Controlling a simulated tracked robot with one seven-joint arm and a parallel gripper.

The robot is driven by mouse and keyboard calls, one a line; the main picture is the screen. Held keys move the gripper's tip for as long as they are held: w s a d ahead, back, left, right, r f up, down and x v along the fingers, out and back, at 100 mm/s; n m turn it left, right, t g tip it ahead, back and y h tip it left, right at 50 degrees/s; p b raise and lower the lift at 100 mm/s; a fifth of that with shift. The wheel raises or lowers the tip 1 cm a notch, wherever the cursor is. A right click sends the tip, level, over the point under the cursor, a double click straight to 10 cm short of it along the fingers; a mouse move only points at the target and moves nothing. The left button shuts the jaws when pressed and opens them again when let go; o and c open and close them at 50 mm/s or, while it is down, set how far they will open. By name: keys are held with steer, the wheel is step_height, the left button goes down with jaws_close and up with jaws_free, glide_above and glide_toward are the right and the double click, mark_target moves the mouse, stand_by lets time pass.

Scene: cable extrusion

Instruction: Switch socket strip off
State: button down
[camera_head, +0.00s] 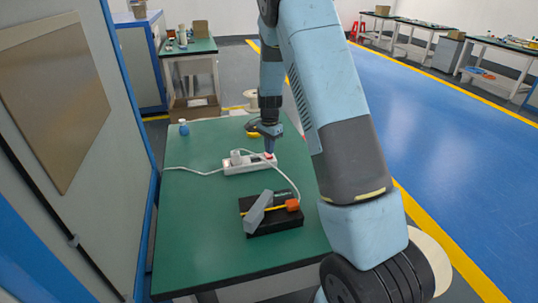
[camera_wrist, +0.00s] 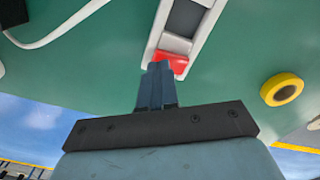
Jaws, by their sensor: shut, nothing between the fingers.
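The white socket strip (camera_head: 248,164) lies on the green table, with a white plug (camera_head: 236,157) in it toward its left end. Its red switch (camera_head: 268,156) is at the right end. In the wrist view the strip (camera_wrist: 208,22) runs up from the middle, and the red switch (camera_wrist: 171,62) is at its near end. My gripper (camera_head: 269,149) points down at the switch end of the strip. In the wrist view my gripper (camera_wrist: 159,66) is shut and empty, its tips at the left edge of the red switch. I cannot tell whether they touch it.
A black box with a grey and orange tool (camera_head: 262,210) stands in front of the strip on the green table (camera_head: 200,255). A yellow tape roll (camera_wrist: 282,89) lies beside the strip. White cables cross the table.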

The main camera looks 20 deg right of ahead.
mark_target(270, 156)
steer(key=shift+f, duration=0.85)
stand_by(1.2)
steer(key=shift+r, duration=3.5)
